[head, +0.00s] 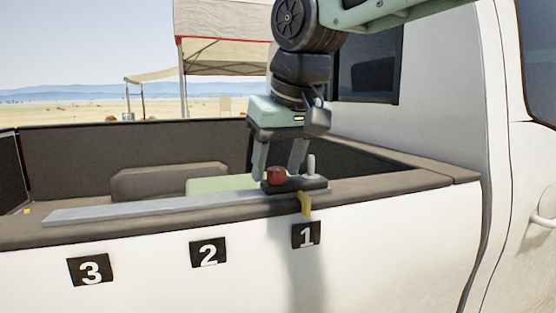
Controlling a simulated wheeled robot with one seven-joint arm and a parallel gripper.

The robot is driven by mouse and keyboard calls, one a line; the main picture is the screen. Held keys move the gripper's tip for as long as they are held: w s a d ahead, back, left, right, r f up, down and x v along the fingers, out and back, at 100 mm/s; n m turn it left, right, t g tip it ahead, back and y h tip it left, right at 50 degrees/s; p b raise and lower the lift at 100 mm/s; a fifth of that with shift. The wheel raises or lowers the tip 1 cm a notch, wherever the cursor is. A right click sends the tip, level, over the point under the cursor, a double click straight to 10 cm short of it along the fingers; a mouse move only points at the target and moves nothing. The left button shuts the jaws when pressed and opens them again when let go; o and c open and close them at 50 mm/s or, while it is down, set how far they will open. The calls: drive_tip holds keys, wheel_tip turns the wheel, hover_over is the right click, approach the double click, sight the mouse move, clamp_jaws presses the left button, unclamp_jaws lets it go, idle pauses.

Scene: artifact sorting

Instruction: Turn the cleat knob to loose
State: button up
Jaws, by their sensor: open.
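The cleat (296,185) is a dark block on the rim of the white truck's bed, above the label 1. A red knob (276,175) sits at its left end and a short grey post (311,166) stands on its right end. A yellow strap or tab (306,204) hangs from its front. My gripper (277,176) points down over the cleat with its jaws open. One finger is left of the red knob and the other is right of it, close to the post. I cannot tell whether either finger touches the knob.
A flat grey rail (150,207) lies along the bed rim to the left. Black labels 2 (208,252) and 3 (90,269) are on the truck's side. Inside the bed are a wheel-arch hump (165,182) and a green flat thing (215,185). The cab (430,110) rises at right.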

drive_tip(key=c, duration=1)
drive_tip(key=shift+o, duration=0.2)
drive_tip(key=shift+n, duration=0.4)
drive_tip(key=n, duration=0.2)
drive_tip(key=n+g+y, duration=0.1)
drive_tip(key=n, duration=0.1)
drive_tip(key=shift+w+d+y, duration=0.15)
drive_tip(key=shift+y, duration=0.15)
drive_tip(key=n+g, duration=0.1)
drive_tip(key=n, duration=0.3)
drive_tip(key=shift+w+n+g+y, duration=0.1)
drive_tip(key=shift+n+g+y, duration=0.2)
drive_tip(key=shift+g+y, duration=0.1)
drive_tip(key=n, duration=0.2)
drive_tip(key=n+g, duration=0.1)
drive_tip(key=n, duration=0.1)
drive_tip(key=shift+w+r+g, duration=0.1)
drive_tip(key=shift+r+g, duration=0.05)
drive_tip(key=shift+g, duration=0.15)
drive_tip(key=n+g+p, duration=0.1)
drive_tip(key=n, duration=0.3)
drive_tip(key=shift+g, duration=0.3)
drive_tip(key=shift+n+h+p, duration=0.3)
drive_tip(key=shift+n, duration=0.1)
